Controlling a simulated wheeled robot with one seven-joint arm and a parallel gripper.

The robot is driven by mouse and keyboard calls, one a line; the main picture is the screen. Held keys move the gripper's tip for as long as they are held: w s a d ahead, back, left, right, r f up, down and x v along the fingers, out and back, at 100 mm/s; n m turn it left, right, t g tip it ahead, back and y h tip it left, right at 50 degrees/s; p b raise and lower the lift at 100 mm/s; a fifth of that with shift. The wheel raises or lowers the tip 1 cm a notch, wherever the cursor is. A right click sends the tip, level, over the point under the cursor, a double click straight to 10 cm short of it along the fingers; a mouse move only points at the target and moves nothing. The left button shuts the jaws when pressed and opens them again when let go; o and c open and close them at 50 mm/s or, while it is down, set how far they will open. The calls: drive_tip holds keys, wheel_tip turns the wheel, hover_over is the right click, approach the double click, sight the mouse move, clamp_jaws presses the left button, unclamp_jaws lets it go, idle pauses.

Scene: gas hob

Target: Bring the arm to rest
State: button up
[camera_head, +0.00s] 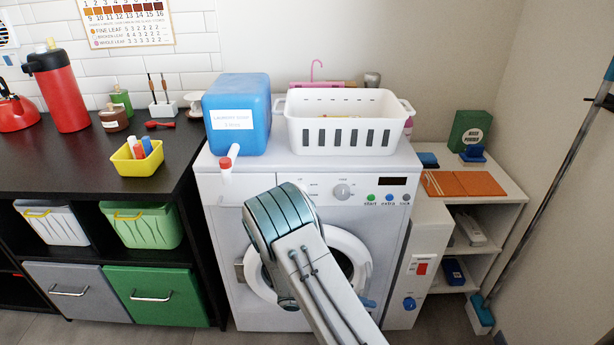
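My arm rises from the bottom edge of the head view, in front of the white washing machine (222,240). Its teal-and-white link stands before the round door (362,250) and hides much of it. My gripper's fingers do not show, so I cannot see whether they hold anything. No object is visibly held by the arm.
A blue laundry soap container (252,100) with a red-and-white spout (228,160) and a white basket (345,140) stand on the washer. A dark counter (60,160) lies left, with a yellow bin (137,165). A shelf (505,185) and a leaning pole (565,170) stand right.

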drive_tip(key=s+r+m+y+p, duration=0.1)
drive_tip(key=s+r+y+p, duration=0.3)
drive_tip(key=r, duration=1.2)
drive_tip(key=s+r+t+y+p, duration=0.1)
drive_tip(key=s+r+y+p, duration=0.3)
drive_tip(key=r, duration=1.3)
drive_tip(key=s+r+m+t+y+p, duration=0.1)
drive_tip(key=s+r+y+p, duration=0.3)
drive_tip(key=r, duration=1.3)
drive_tip(key=shift+s+r+m+y+p, duration=0.3)
drive_tip(key=shift+s+p, duration=1.95)
drive_tip(key=shift+p, duration=1.3)
drive_tip(key=shift+d, duration=0.15)
